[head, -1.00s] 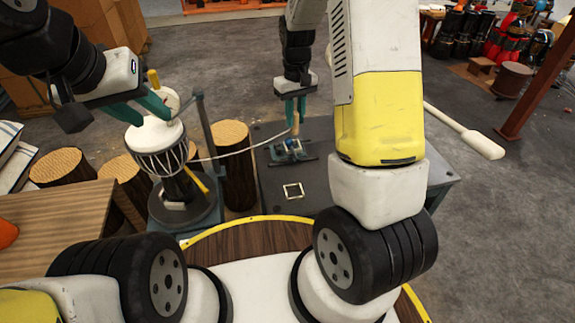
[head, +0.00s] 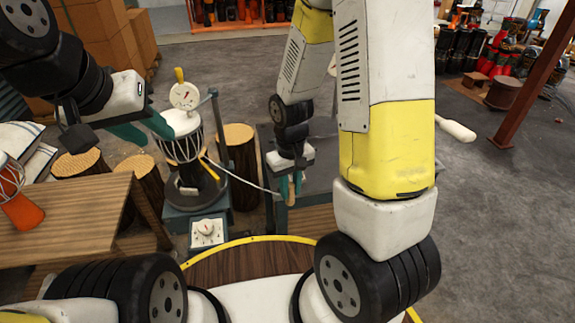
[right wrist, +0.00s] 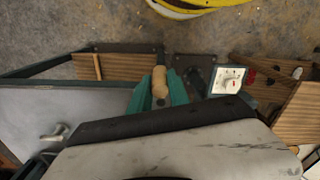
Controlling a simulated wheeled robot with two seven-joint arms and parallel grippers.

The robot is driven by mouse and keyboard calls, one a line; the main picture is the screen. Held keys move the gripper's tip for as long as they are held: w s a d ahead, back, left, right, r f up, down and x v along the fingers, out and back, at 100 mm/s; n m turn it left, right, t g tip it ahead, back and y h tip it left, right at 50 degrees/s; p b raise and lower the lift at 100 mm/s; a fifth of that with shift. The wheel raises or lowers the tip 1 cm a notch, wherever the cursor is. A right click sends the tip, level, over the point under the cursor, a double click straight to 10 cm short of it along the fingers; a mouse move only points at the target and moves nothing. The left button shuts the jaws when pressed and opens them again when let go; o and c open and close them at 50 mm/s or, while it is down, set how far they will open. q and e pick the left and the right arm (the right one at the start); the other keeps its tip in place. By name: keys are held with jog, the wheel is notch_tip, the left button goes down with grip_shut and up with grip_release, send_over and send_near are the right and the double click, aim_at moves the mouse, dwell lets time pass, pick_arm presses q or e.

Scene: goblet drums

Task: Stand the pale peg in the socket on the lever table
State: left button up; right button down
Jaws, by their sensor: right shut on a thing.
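My right gripper (head: 290,190) is shut on the pale peg, whose tan body (right wrist: 160,82) shows between the teal fingers in the right wrist view. In the head view it hangs at the front edge of the grey-topped lever table (head: 325,150). The wrist view has the grey table top (right wrist: 95,103) to the left of the peg, with a small metal fitting (right wrist: 56,134) on it. I cannot make out the socket; my right arm covers much of the table. My left gripper (head: 145,129) is open and empty beside the drum (head: 182,140).
A dial (head: 184,96) stands above the drum and a dial box (head: 207,232) sits low before it. A thin cord (head: 240,180) runs from the drum toward the lever table. A wooden table (head: 75,220) is at left.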

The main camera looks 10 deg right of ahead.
jog(key=w+d, duration=0.1)
jog(key=w, duration=0.4)
jog(key=w+d+f, duration=0.1)
jog(key=w+d, duration=0.1)
jog(key=w, duration=0.3)
jog(key=w+d+f, duration=0.1)
jog(key=w+d, duration=0.1)
jog(key=w, duration=0.2)
jog(key=shift+w, duration=0.4)
jog(key=shift+f, duration=1.55)
jog(key=c, duration=1.7)
grip_release()
jog(key=shift+f, duration=0.15)
jog(key=o, duration=0.5)
jog(key=shift+c, duration=0.2)
